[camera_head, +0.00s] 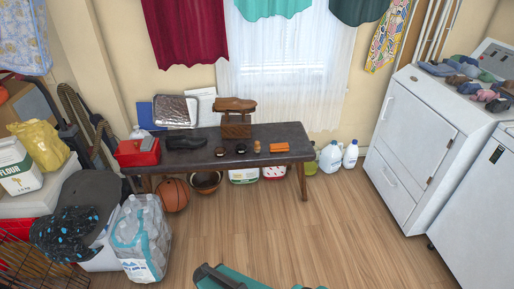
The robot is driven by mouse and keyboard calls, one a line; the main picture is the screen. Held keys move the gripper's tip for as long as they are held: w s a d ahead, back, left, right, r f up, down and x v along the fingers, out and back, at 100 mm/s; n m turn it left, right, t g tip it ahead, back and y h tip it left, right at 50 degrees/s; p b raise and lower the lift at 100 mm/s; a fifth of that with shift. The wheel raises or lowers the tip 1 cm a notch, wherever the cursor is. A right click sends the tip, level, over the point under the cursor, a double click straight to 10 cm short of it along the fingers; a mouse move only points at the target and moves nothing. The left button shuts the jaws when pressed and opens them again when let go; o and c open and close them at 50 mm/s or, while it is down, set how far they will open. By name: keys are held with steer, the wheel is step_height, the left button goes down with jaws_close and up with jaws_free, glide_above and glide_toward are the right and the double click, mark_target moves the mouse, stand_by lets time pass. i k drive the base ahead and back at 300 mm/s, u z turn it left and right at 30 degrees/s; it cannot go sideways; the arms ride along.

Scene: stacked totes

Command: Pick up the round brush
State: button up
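A small tan, rounded item (257,146) stands on the dark bench (200,160), right of centre. It looks like the round brush, but it is too small to be sure. An orange block-like item (279,147) lies just right of it. Two small dark round items, like polish tins, lie to its left, the nearer one (241,149) close by and the other (220,152) farther left. My gripper is not in view. Teal and dark parts at the bottom edge seem to be my own body.
A brown shoe (235,104) on a wooden block (236,127) stands behind the tins. A black shoe (186,142) and red box (138,152) are at the bench's left. A basketball (173,194) and bottled-water pack (141,240) stand on the floor. Floor in front is clear.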

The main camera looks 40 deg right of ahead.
mark_target(257, 147)
steer(key=i, duration=0.9)
steer(key=u, duration=0.05)
